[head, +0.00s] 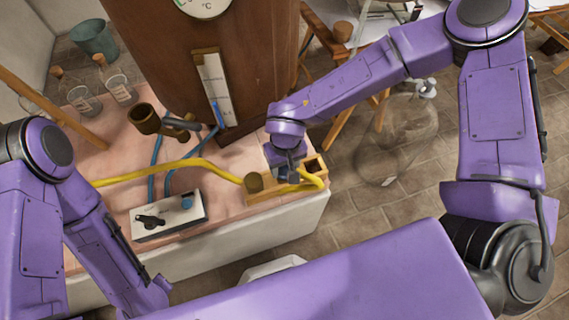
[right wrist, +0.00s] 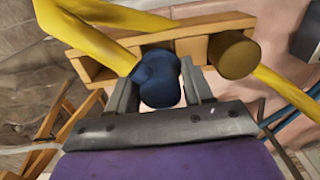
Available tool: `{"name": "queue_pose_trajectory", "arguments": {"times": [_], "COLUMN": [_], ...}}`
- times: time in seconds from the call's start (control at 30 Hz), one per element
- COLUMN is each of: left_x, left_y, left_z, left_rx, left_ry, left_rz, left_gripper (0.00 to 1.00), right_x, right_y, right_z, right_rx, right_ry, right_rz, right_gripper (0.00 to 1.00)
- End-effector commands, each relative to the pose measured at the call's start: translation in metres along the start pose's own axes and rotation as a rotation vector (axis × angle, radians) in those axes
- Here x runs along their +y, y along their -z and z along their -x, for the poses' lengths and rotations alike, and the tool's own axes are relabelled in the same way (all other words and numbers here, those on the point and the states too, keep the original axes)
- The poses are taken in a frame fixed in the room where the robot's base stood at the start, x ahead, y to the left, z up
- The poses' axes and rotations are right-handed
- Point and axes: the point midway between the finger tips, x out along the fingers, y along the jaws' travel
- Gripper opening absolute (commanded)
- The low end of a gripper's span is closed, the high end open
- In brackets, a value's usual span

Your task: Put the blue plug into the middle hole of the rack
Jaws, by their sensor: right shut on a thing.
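The wooden rack (head: 265,197) sits on the pink bench's right corner; it also shows across the top of the right wrist view (right wrist: 192,45). A brown plug (head: 253,183) stands at its left end in the head view, and a square opening (head: 311,167) shows at its right end. My right gripper (head: 291,171) is over the rack's middle. It is shut on the blue plug (right wrist: 158,78), which sits between the fingers close to the rack. Whether the plug's lower end is inside the middle hole is hidden. My left arm shows at left, but its gripper is out of view.
A yellow hose (head: 165,170) runs along the bench and past the rack. A white box with a black lever and blue knob (head: 168,215) stands left of the rack. A wooden column (head: 205,55) with a gauge stands behind. A large glass vessel (head: 397,140) is on the floor.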

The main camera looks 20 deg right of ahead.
Motion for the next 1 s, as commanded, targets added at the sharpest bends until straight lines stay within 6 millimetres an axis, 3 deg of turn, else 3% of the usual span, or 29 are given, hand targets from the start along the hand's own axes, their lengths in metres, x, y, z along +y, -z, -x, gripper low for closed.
{"name": "queue_pose_trajectory", "arguments": {"times": [1.0], "left_x": [0.000], "left_y": [0.001], "left_z": [0.001], "left_rx": [0.000], "left_ry": [0.000], "left_rz": [0.000], "left_gripper": [0.45], "right_x": [0.000], "right_y": [0.000], "right_z": [-0.011], "right_rx": [-0.001], "right_ry": [-0.001], "right_rz": [0.000], "right_gripper": [0.19]}}
